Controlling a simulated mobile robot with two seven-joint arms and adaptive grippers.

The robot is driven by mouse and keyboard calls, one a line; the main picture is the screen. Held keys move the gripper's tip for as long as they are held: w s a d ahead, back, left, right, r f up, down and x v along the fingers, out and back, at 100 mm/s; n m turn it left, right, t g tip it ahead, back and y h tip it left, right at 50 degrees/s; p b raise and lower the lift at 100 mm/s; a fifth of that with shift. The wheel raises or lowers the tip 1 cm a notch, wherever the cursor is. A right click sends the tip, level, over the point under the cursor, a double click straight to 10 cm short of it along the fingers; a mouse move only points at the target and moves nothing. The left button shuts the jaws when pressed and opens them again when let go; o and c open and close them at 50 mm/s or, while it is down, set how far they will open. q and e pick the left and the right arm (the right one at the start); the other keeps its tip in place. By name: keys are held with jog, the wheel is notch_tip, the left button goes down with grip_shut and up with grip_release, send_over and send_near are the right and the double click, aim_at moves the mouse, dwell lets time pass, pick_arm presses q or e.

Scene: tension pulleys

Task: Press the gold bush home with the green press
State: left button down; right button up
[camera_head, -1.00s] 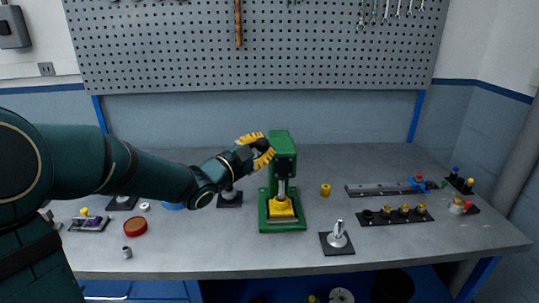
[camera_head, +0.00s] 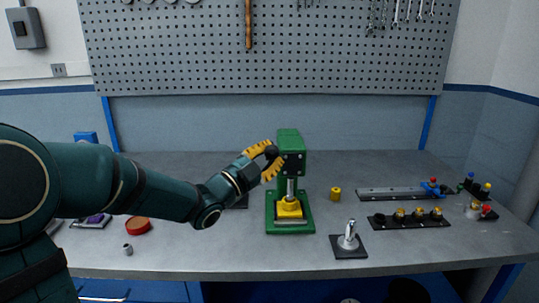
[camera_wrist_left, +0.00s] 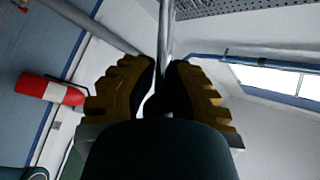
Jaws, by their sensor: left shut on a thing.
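The green press (camera_head: 289,145) stands upright near the middle of the bench. Its silver ram (camera_head: 291,187) comes down onto a yellow piece (camera_head: 289,208) on the press base. I cannot tell a separate gold bush from this yellow piece. My left gripper (camera_head: 272,160), with yellow ribbed fingers, is at the left side of the press head, shut on the press lever. In the left wrist view the fingers (camera_wrist_left: 160,88) close around a dark end, with a grey rod (camera_wrist_left: 165,30) running up beyond them. My right gripper is not in view.
A small yellow cylinder (camera_head: 335,194) stands right of the press. A silver part on a black plate (camera_head: 349,252) is in front. A black strip (camera_head: 432,222) with several gold-topped parts lies right. A red round dish (camera_head: 138,225) is left.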

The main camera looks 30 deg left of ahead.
pick_arm(q)
jog(key=shift+d+f, duration=0.3)
jog(key=shift+f, duration=0.4)
jog(key=c, duration=1)
grip_release()
jog(key=shift+d, duration=0.1)
jog(key=shift+r, duration=0.15)
jog(key=r+v, duration=0.1)
jog(key=v, duration=1.5)
jog(key=shift+r, duration=0.25)
jog(key=shift+s, duration=0.15)
jog(key=v, duration=1.2)
